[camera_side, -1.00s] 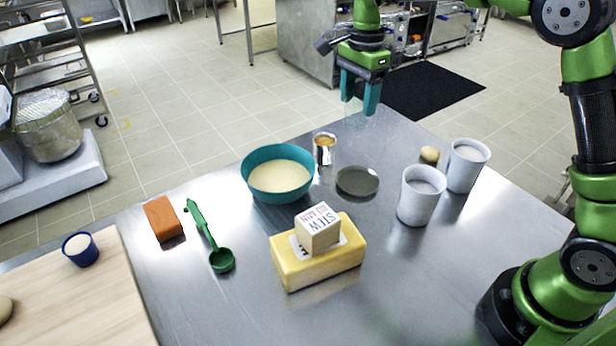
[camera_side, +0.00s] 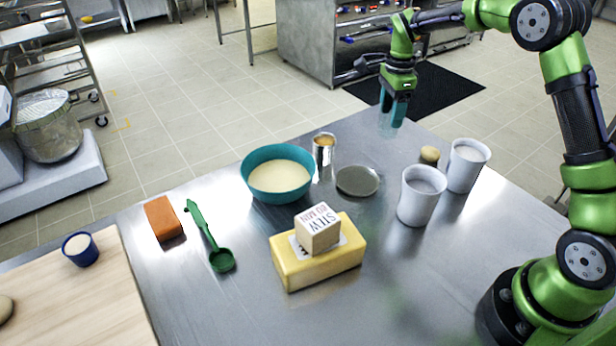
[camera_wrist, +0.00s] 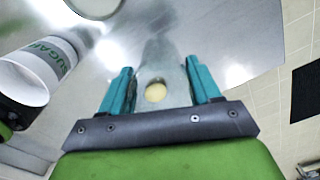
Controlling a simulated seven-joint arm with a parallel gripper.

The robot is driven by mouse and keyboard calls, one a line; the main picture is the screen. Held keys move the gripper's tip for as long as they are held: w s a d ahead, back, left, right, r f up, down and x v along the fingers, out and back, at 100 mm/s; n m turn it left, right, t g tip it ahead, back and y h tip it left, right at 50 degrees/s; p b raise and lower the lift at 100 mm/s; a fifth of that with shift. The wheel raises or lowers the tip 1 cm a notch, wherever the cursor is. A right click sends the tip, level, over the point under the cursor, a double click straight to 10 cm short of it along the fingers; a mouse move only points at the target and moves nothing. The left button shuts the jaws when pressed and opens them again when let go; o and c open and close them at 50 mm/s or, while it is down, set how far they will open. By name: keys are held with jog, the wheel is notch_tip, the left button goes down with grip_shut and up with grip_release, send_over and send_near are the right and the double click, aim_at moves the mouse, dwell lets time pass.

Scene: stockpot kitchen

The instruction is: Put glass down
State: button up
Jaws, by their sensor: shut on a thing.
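My gripper (camera_side: 393,108) hangs above the far edge of the steel table, fingers pointing down. It is shut on a clear glass (camera_side: 389,126), which shows only faintly in the side view. In the wrist view my gripper's two teal fingers (camera_wrist: 160,85) stand on either side of the glass (camera_wrist: 172,72). A small pale yellow ball (camera_wrist: 155,92) shows through the glass there. In the side view this ball (camera_side: 429,155) sits on the table, nearer the camera and to the right of the glass. I cannot tell the glass's exact height above the table.
Two white cups (camera_side: 421,195) (camera_side: 468,165) stand right of a dark round disc (camera_side: 357,181). A teal bowl (camera_side: 278,173) and an open can (camera_side: 324,150) are left of it. A yellow block (camera_side: 318,265) carries a small box (camera_side: 317,228). Bare steel (camera_side: 375,145) lies behind the disc.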

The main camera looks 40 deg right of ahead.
aim_at(387, 133)
notch_tip(387, 133, down, 7)
jog(key=shift+r, duration=0.1)
dwell(0.4)
jog(key=o, duration=1.2)
jog(key=shift+c, duration=0.2)
